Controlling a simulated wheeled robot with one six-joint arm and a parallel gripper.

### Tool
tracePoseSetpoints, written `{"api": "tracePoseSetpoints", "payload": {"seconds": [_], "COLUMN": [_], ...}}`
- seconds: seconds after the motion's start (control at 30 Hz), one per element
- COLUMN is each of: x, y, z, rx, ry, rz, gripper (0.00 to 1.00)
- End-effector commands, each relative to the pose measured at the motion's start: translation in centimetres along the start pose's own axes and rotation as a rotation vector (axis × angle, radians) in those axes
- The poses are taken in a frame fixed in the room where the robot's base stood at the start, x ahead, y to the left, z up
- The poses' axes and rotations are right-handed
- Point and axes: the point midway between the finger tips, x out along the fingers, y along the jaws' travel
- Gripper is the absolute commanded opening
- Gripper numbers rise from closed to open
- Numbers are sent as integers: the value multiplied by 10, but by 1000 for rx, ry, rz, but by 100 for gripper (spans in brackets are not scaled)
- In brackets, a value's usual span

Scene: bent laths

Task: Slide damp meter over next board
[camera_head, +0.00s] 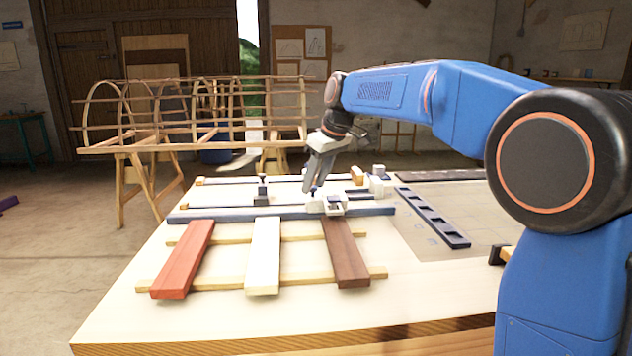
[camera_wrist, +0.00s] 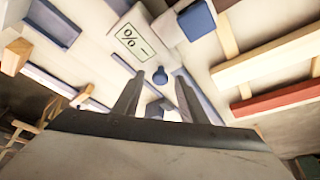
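The damp meter (camera_head: 333,206) is a pale block on the long blue-grey rail (camera_head: 240,213), in line with the far end of the dark brown board (camera_head: 345,254). The white board (camera_head: 263,255) and red board (camera_head: 184,258) lie to its left. In the wrist view the meter (camera_wrist: 118,30) shows a display reading "% –" and a blue block (camera_wrist: 197,19) at one end. Contact cannot be told.
The boards lie across two pale battens (camera_head: 220,280). A dark slotted strip (camera_head: 432,217) lies right of the meter. Small posts (camera_head: 262,190) and blocks (camera_head: 378,183) stand behind the rail. The front of the table (camera_head: 230,320) is clear. A lath frame (camera_head: 200,120) stands behind.

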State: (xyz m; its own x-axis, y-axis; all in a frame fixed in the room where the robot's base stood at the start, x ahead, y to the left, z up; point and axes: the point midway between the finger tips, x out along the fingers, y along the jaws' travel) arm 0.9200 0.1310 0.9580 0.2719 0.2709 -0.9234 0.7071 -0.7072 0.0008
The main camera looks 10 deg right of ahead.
Motion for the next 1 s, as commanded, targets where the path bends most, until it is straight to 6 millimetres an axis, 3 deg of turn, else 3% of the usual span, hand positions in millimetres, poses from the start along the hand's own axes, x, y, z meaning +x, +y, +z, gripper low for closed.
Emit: {"api": "tracePoseSetpoints", "payload": {"seconds": [0.37, 1.0], "x": [-11, -132], "y": [1, 1], "z": [0, 0], "rx": [0, 1], "ry": [1, 2], "rz": [1, 2], "gripper": [38, 38]}}
